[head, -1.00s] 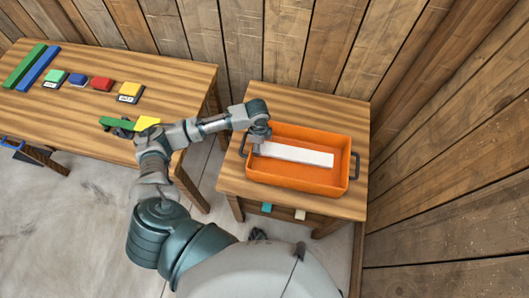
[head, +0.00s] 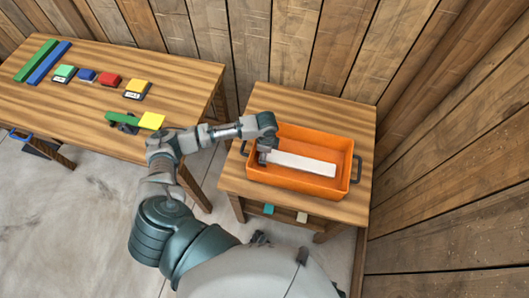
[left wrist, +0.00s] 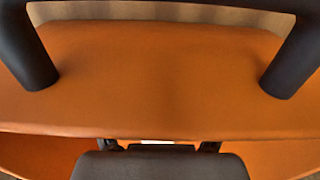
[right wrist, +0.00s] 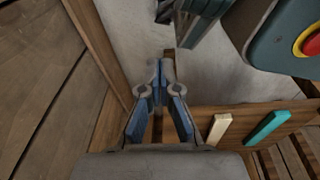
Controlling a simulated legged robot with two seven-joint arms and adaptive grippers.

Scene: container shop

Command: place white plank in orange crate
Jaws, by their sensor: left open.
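The white plank (head: 303,164) lies inside the orange crate (head: 317,187), running lengthwise from near its left wall toward the right wall. My left gripper (head: 262,157) points down inside the crate's left end, at the plank's left end. It is open; whether it touches the plank is unclear. In the left wrist view, a crate wall (left wrist: 150,80) fills most of the picture, and a pale sliver of plank (left wrist: 157,142) shows between the fingertips (left wrist: 158,147). My right gripper (right wrist: 160,75) is shut and empty, with its fingertips together, away from the crate.
The crate stands on a small wooden table (head: 262,101) in a corner by plank walls. Small teal (head: 268,209) and cream (head: 302,217) pieces sit below its front edge. The larger table (head: 185,75) at left holds coloured blocks, long green and blue planks, and a green-yellow item.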

